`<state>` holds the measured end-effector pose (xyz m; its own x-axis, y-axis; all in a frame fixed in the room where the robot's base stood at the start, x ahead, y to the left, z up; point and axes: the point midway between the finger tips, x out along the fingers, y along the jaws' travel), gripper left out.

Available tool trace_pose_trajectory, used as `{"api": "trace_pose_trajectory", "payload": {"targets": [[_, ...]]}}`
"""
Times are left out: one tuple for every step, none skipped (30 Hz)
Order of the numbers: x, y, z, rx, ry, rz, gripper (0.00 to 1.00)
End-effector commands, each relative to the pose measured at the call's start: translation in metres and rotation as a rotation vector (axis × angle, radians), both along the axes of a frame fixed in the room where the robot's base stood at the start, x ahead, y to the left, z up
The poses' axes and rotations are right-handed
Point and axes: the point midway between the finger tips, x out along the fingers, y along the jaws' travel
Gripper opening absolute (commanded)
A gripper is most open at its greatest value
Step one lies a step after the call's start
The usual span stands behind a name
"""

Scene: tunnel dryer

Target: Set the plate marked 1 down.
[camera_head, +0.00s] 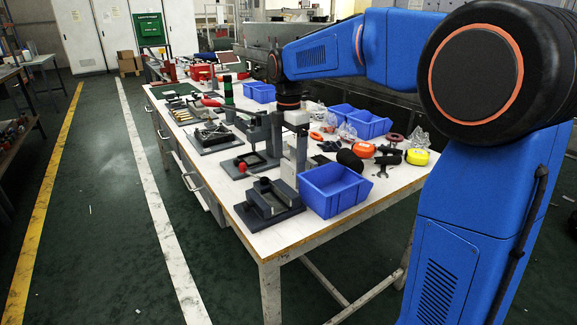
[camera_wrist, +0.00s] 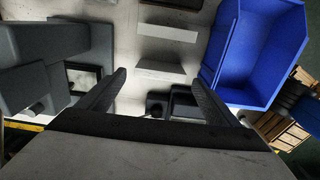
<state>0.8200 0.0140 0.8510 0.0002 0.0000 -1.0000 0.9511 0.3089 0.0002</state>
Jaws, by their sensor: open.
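My gripper (camera_head: 294,155) is over the workbench, pointing down among the fixtures. In the wrist view my gripper (camera_wrist: 160,80) has its two dark fingers spread wide apart. No plate is held between them. I see no legible mark 1 in either view, so I cannot tell which thing is the plate. A pale block (camera_wrist: 168,32) and a second pale block (camera_wrist: 160,68) show beyond and between the fingertips, on the light bench top. A dark fixture (camera_wrist: 182,103) lies below, partly hidden by the right finger.
A blue bin (camera_head: 334,188) stands right of my gripper; it also shows in the wrist view (camera_wrist: 228,85). A grey fixture (camera_head: 270,203) sits at the bench's front corner. Orange and yellow tape rolls and black clamps lie to the right. The aisle left of the bench is clear.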

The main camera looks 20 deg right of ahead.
Motion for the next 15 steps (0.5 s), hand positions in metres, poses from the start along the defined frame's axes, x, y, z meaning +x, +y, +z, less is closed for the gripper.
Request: {"api": "trace_pose_trajectory", "payload": {"targets": [[0.001,0.000,0.011,0.001,-0.003,0.000,0.85],[0.001,0.000,0.017,0.001,-0.003,0.000,0.85],[0.001,0.000,0.025,0.001,-0.003,0.000,0.85],[0.001,0.000,0.031,0.001,-0.003,0.000,0.85],[0.001,0.000,0.037,0.001,-0.003,0.000,0.85],[0.000,0.000,0.044,0.001,-0.002,0.000,0.85],[0.001,0.000,0.049,0.001,-0.002,0.000,0.85],[0.001,0.000,0.054,0.001,-0.002,0.000,0.85],[0.000,0.000,0.060,0.000,-0.001,0.000,0.85],[0.000,0.000,0.064,0.001,-0.002,0.000,0.85],[0.001,0.000,0.068,0.001,-0.002,0.000,0.85],[0.000,0.000,0.072,0.000,0.000,0.000,0.85],[0.000,0.000,0.075,0.000,0.000,0.000,0.85],[0.000,0.000,0.077,0.000,-0.001,0.000,0.85],[0.000,0.000,0.080,0.000,-0.001,0.000,0.85]]}}
